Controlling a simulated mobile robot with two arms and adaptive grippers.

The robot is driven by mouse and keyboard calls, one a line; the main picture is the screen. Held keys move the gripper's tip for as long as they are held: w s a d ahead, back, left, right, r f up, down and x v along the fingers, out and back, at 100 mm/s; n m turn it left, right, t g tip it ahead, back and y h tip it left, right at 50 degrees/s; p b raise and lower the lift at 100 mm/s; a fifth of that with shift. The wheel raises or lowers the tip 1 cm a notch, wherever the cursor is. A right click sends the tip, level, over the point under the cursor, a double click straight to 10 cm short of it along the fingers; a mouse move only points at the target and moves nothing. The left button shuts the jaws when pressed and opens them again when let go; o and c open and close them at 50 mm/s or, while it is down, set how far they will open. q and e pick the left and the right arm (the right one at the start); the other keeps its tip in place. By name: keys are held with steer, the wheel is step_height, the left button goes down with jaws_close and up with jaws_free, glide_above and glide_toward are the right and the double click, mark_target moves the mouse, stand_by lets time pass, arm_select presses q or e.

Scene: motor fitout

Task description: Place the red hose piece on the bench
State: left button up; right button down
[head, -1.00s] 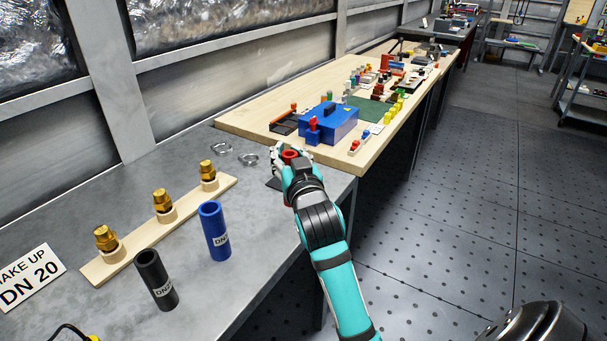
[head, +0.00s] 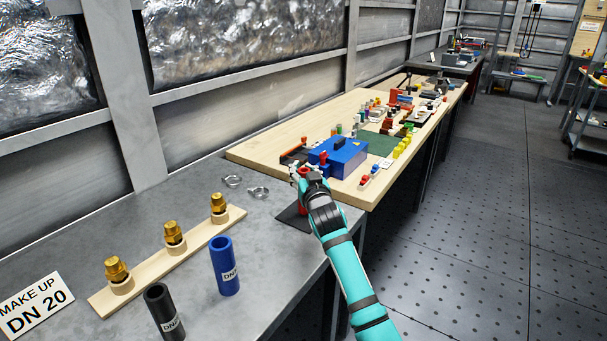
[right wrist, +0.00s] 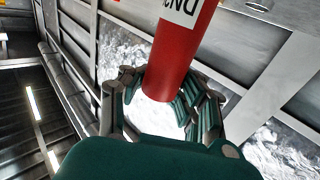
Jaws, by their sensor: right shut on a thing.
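In the right wrist view the red hose piece (right wrist: 177,52) carries a white DN label, cut off by the frame edge. The fingers of my right gripper (right wrist: 165,95) close around one end. My left gripper is not in view.
A dark mat (head: 290,219) lies beneath the hose. A blue hose (head: 224,268), a black hose (head: 162,308), brass fittings on a wooden strip (head: 198,250) and two metal clamps (head: 246,187) are on the bench. A blue box (head: 338,157) stands on the wooden bench beyond.

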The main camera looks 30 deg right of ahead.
steer(key=shift+f, duration=0.5)
steer(key=shift+f, duration=0.15)
steer(key=c, duration=1)
jaws_free()
steer(key=shift+o, duration=0.2)
steer(key=shift+r, duration=0.25)
steer(key=v, duration=1.2)
